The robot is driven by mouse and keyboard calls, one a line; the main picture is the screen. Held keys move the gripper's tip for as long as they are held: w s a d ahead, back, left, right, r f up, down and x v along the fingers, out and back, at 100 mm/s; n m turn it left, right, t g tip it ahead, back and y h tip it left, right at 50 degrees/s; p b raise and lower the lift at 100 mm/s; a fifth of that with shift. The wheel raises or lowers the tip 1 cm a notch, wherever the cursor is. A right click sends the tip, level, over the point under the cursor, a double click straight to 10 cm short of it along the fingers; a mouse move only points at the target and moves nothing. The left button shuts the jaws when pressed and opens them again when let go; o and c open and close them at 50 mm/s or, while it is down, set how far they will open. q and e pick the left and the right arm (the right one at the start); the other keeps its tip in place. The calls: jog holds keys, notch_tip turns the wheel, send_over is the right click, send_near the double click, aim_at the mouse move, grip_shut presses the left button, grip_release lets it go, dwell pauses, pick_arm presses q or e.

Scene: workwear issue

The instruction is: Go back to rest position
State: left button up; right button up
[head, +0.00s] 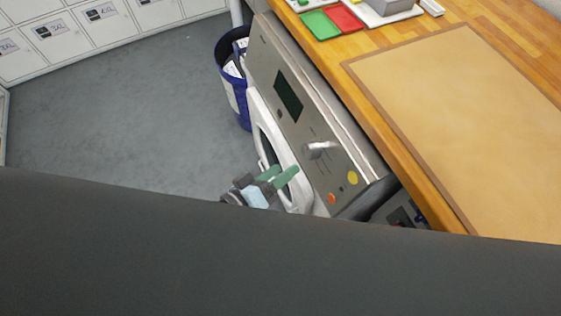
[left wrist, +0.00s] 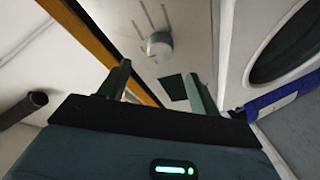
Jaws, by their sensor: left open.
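My left gripper (head: 279,176) shows low in the middle of the head view, in front of the round white door (head: 255,110) of a washing machine (head: 262,50). Its two green fingers are apart, with nothing seen between them. In the left wrist view the open fingers (left wrist: 160,85) point toward the grey control panel and its silver knob (left wrist: 159,45), which is beyond the fingertips. I cannot tell whether the gripper touches the door. My right gripper is in neither view.
A wooden worktop (head: 445,22) with a tan mat (head: 470,110) lies right of the machine. A blue bin (head: 233,88) stands behind the machine. Grey floor (head: 120,120) is clear before white lockers (head: 60,40).

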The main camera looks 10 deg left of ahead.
pick_arm(q)
jog(key=s+a+f+m+g+y+p, duration=0.2)
jog(key=s+a+f+y+p, duration=0.1)
jog(key=s+a, duration=0.4)
jog(key=s+a+f+m+g+y+p, duration=0.1)
jog(key=s+a+f+m+y+p, duration=0.1)
jog(key=s+a, duration=0.6)
jog(key=s+f+y+p, duration=0.1)
jog(key=s+y+p, duration=0.1)
jog(key=s, duration=0.4)
jog(key=shift+s+a+f+m+g+y, duration=0.2)
jog(key=shift+f+m+g+y, duration=0.15)
jog(key=shift+y, duration=0.25)
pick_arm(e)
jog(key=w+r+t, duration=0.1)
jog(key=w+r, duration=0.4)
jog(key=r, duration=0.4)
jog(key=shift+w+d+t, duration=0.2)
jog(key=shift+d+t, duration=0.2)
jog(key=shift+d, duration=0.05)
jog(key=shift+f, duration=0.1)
pick_arm(q)
jog(key=c, duration=0.5)
jog(key=shift+a, duration=0.15)
jog(key=shift+c, duration=0.4)
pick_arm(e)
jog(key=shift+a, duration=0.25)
